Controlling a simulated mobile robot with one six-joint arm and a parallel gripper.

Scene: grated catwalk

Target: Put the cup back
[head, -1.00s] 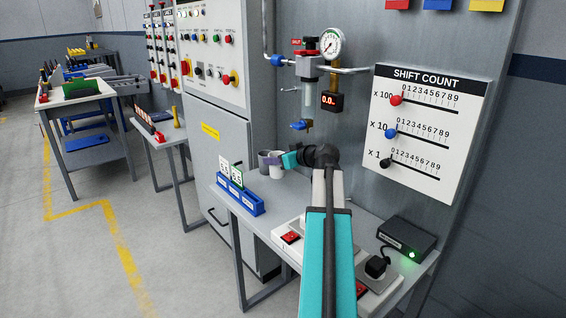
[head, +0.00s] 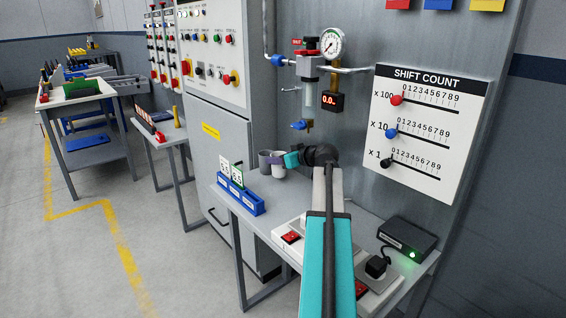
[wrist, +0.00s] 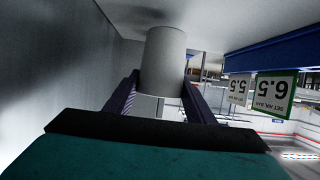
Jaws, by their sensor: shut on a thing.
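A light grey cup (wrist: 163,58) stands between the two fingers of my gripper (wrist: 161,84) in the wrist view, which shows the bench upside down. The fingers are shut on it from both sides. Its base is at or very near the bench top; I cannot tell if it touches. In the head view the held cup (head: 278,171) is partly covered by my gripper (head: 277,160).
A blue rack (head: 240,201) with number cards is at the bench's left front edge.

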